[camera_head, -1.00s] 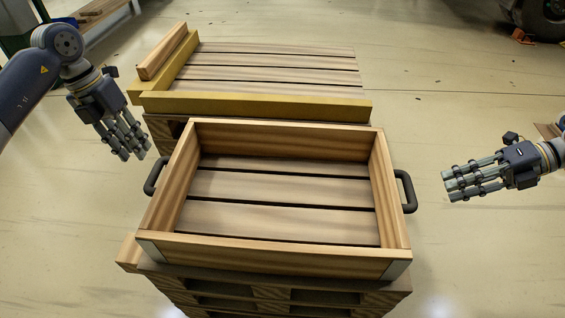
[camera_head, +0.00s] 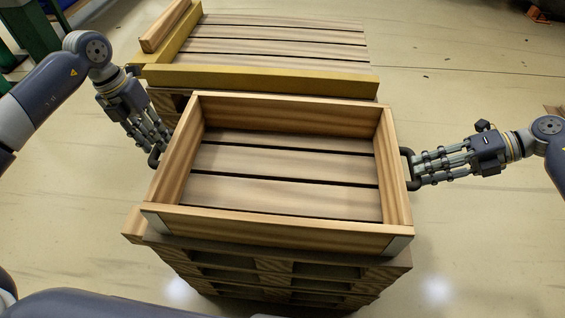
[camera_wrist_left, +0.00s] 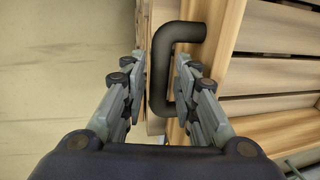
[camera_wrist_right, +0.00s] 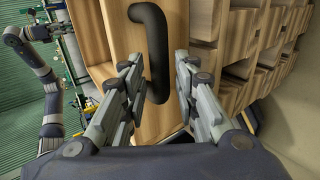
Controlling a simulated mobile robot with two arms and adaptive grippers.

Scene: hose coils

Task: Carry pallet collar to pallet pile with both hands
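The pallet collar (camera_head: 281,220), a wooden frame with a black handle at each end, rests on top of a stack of pallets (camera_head: 270,270) in the head view. My left gripper (camera_head: 158,143) is at the collar's left handle (camera_head: 153,160). In the left wrist view its open fingers (camera_wrist_left: 158,85) stand on either side of that handle (camera_wrist_left: 160,70). My right gripper (camera_head: 418,166) is at the right handle (camera_head: 408,168). In the right wrist view its open fingers (camera_wrist_right: 157,85) stand on either side of that handle (camera_wrist_right: 156,60). Neither gripper is closed on its handle.
Behind the stack lies another slatted pallet (camera_head: 275,47), with yellow stop rails (camera_head: 270,82) along its near and left sides. A wooden beam (camera_head: 165,25) lies along its left rail. Open floor (camera_head: 470,75) is on the right.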

